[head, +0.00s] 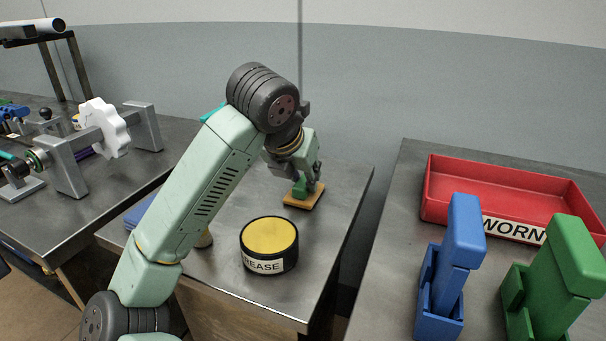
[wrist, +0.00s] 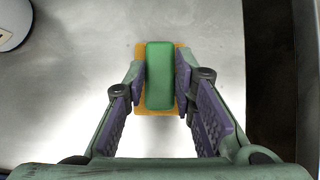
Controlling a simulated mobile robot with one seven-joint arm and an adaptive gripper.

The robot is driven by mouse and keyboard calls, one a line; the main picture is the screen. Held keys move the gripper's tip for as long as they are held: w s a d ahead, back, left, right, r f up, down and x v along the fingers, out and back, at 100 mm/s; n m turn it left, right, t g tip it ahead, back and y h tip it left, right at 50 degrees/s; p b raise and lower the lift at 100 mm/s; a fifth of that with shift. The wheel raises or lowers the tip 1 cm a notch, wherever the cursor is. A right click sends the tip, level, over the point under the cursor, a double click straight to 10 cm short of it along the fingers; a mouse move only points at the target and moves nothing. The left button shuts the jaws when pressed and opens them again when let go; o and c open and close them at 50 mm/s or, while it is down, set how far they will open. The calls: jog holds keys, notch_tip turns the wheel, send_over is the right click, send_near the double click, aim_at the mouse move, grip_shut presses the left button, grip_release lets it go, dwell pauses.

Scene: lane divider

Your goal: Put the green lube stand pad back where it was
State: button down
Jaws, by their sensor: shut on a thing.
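The green pad (wrist: 160,75) is a small upright block between the two purple-lined fingers of my gripper (wrist: 160,92) in the wrist view. My gripper is shut on it. In the head view the green pad (head: 301,188) is partly hidden by my gripper (head: 306,183). An orange square base (head: 304,202) lies on the middle table directly under the pad, and its edges also show around the pad in the wrist view (wrist: 142,108). I cannot tell whether the pad touches the base or is just above it.
A grease tin (head: 269,246) with a yellow top stands nearby on the middle table (head: 345,190). The right table holds a red tray marked WORN (head: 500,190), a blue block in a holder (head: 450,265) and a green one (head: 555,270). A gap separates the tables.

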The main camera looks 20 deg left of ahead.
jog(key=c, duration=1.3)
grip_release()
jog(key=shift+c, duration=0.2)
jog(key=shift+r, duration=0.1)
jog(key=b+v, duration=0.1)
jog(key=v, duration=1.1)
jog(key=shift+d, duration=0.1)
